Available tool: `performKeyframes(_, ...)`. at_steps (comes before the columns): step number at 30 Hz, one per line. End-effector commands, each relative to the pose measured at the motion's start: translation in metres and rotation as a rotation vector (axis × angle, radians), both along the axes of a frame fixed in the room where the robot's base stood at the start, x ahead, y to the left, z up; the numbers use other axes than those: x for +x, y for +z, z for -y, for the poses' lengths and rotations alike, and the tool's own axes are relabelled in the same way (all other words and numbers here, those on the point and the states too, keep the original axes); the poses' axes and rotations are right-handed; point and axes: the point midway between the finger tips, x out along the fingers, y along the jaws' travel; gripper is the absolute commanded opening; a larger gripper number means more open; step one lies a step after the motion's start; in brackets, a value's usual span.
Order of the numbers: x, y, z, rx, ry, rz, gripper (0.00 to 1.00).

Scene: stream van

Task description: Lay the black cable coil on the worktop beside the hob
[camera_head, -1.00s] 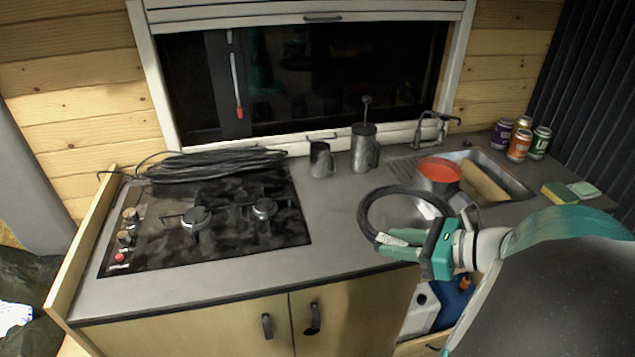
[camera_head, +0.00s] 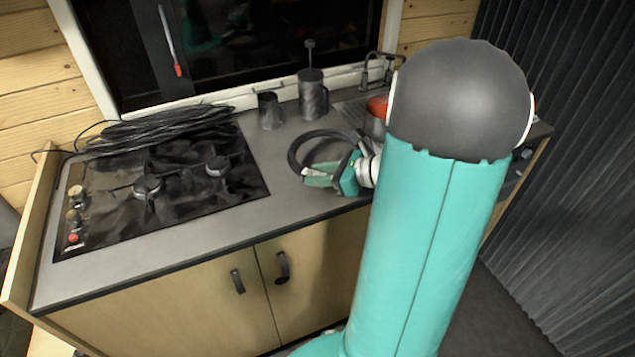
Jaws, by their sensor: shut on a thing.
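The black cable coil (camera_head: 294,148) is a dark ring over the worktop (camera_head: 262,222), to the right of the hob (camera_head: 165,190). My gripper (camera_head: 322,176) is shut on the coil at its near right side. I cannot tell whether the coil touches the worktop or hangs just above it. The hob is a black glass plate with knobs on its left side. My arm hides the worktop's right part.
A loose bundle of black cable (camera_head: 160,128) lies along the hob's back edge. A dark mug (camera_head: 270,111) and a tall dark pot (camera_head: 313,97) stand behind the coil. A red-topped vessel (camera_head: 377,108) is partly hidden at the sink. The worktop in front of the coil is clear.

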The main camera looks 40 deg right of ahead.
Motion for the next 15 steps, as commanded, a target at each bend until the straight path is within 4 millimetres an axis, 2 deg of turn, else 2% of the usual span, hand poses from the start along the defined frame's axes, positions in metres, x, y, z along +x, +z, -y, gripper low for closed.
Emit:
performKeyframes(5,0.010,-0.011,0.001,0.000,0.000,0.001,0.00)
performKeyframes(10,0.008,-0.035,0.001,0.001,0.001,0.001,0.00)
performKeyframes(15,0.008,-0.038,0.001,-0.002,0.001,0.002,0.00)
